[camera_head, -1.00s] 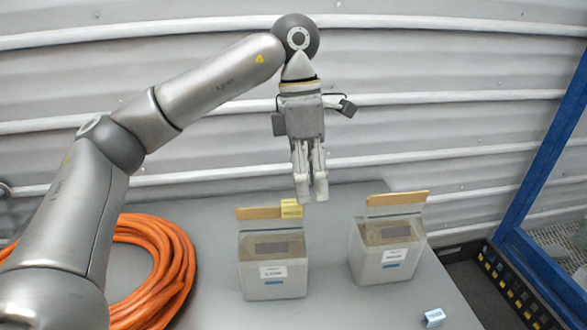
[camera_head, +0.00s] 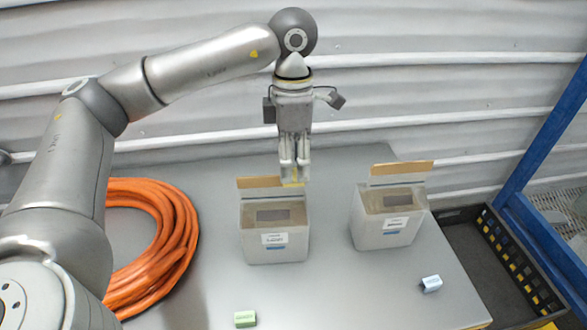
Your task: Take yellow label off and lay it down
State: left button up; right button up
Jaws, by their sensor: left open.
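The yellow label (camera_head: 292,173) sits on the upright tan-edged back flap of the left white hopper (camera_head: 274,248), at the flap's right end. It is mostly hidden behind my left gripper's fingers. My left gripper (camera_head: 295,181) points straight down with its fingertips at the label and is open. The fingers look close together, and I cannot tell whether they touch the label. My right gripper is not in view.
A second white hopper (camera_head: 388,230) with a tan-edged flap stands to the right. A light blue block (camera_head: 431,284) and a green block (camera_head: 245,319) lie on the grey table (camera_head: 340,295). An orange hose coil (camera_head: 180,245) lies left. A black crate (camera_head: 500,265) stands beyond the right edge.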

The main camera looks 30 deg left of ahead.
aim_at(295, 183)
pick_arm(q)
jog(key=shift+s+d+f+p, duration=0.1)
jog(key=shift+f+p, duration=0.05)
jog(key=shift+f, duration=0.35)
jog(key=shift+s+f+p, duration=0.1)
jog(key=shift+f+p, duration=0.05)
jog(key=shift+f, duration=0.7)
jog(key=c, duration=0.8)
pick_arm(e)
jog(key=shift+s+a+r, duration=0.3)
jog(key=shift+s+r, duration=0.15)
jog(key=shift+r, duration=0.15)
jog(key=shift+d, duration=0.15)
pick_arm(q)
jog(key=shift+w+r, duration=0.1)
jog(key=shift+r, duration=0.1)
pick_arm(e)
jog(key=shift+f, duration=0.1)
